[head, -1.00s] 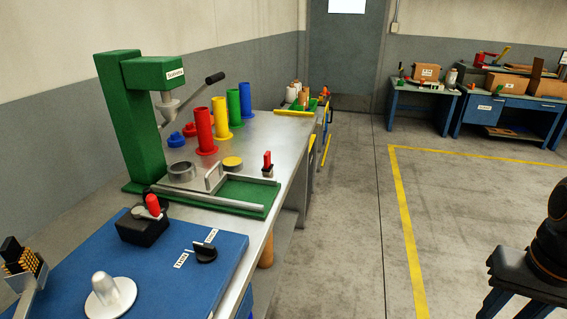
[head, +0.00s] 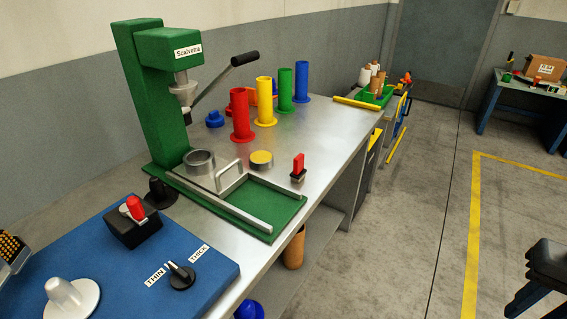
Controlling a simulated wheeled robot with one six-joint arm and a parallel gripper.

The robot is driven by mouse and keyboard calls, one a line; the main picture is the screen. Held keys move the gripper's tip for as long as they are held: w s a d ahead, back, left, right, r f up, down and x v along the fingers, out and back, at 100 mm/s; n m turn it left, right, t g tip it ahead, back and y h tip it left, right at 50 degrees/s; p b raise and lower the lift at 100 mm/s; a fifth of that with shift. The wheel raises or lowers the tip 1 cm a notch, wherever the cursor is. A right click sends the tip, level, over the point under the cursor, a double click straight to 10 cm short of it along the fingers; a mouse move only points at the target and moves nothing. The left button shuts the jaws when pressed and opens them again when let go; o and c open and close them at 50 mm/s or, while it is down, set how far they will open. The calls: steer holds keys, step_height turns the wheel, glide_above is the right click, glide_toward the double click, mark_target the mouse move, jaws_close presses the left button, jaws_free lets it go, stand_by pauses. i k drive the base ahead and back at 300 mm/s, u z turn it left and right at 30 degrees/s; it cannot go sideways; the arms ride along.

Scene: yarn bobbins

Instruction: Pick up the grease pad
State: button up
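A low round pad with a yellow top and a pale rim, which I take to be the grease pad (head: 261,159), lies on the grey metal bench (head: 335,135). It sits behind the green tray and right of an open metal ring (head: 199,160). Nothing touches it that I can see. My gripper (head: 535,300) shows only in part as dark pieces at the lower right edge, over the floor and well away from the pad.
A green press (head: 150,95) with a lever stands at the left. Colored tubes (head: 265,103) stand behind the pad. A red-handled stamp (head: 298,168) is right of it. A metal-railed green tray (head: 262,203) and a blue control panel (head: 120,262) are in front. Floor at right is clear.

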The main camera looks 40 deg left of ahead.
mark_target(299, 172)
steer(key=u, duration=0.9)
steer(key=i, duration=0.85)
steer(key=u, duration=0.95)
